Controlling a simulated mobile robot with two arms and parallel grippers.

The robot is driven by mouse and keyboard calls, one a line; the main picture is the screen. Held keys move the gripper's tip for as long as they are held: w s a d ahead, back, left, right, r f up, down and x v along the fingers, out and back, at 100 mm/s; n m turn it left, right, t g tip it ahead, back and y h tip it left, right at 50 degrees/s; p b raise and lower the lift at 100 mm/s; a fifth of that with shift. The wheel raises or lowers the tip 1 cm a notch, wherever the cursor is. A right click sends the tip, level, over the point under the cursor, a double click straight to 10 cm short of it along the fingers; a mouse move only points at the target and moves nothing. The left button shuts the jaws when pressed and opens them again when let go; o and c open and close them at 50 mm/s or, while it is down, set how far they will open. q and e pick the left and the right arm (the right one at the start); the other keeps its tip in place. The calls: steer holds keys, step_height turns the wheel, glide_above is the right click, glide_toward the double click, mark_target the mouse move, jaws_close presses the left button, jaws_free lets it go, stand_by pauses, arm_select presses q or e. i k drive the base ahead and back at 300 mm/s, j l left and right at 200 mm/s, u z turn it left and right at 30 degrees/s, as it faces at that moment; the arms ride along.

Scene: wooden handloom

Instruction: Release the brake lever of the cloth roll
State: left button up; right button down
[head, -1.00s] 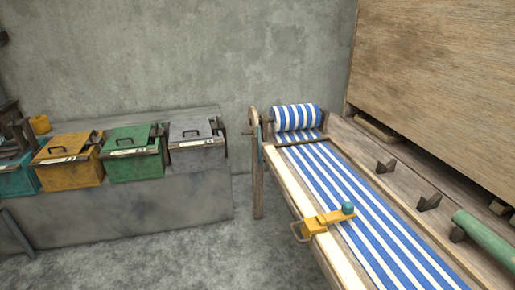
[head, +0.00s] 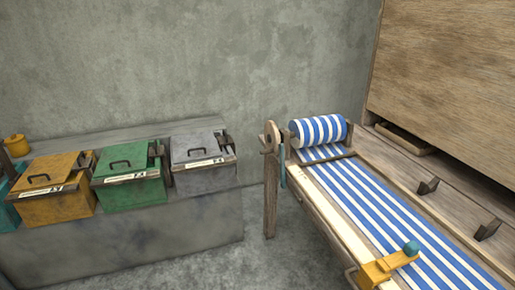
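The cloth roll (head: 318,130), wound with blue and white striped cloth, sits at the far end of the wooden loom. A round wooden disc (head: 273,134) is at the roll's left end, on a wooden post (head: 271,200). A thin teal bar (head: 283,167) hangs down just right of the post; it may be the brake lever, but I cannot tell for sure. Striped cloth (head: 375,190) runs from the roll toward me along the loom. Neither of my grippers shows in the head view.
A yellow clamp-like piece with a teal knob (head: 411,248) sits on the loom's near side rail. Grey (head: 203,177), green (head: 128,190) and yellow (head: 56,207) lidded boxes stand on a concrete bench at left. Bare floor shows between bench and loom. A wooden panel (head: 450,75) rises at right.

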mark_target(282, 153)
steer(key=i+j, duration=0.35)
steer(key=j, duration=0.15)
steer(key=i+j+z, duration=0.1)
steer(key=i+j, duration=0.65)
steer(key=j, duration=0.25)
steer(key=i+j, duration=0.35)
steer(key=j, duration=0.15)
steer(key=z, duration=0.05)
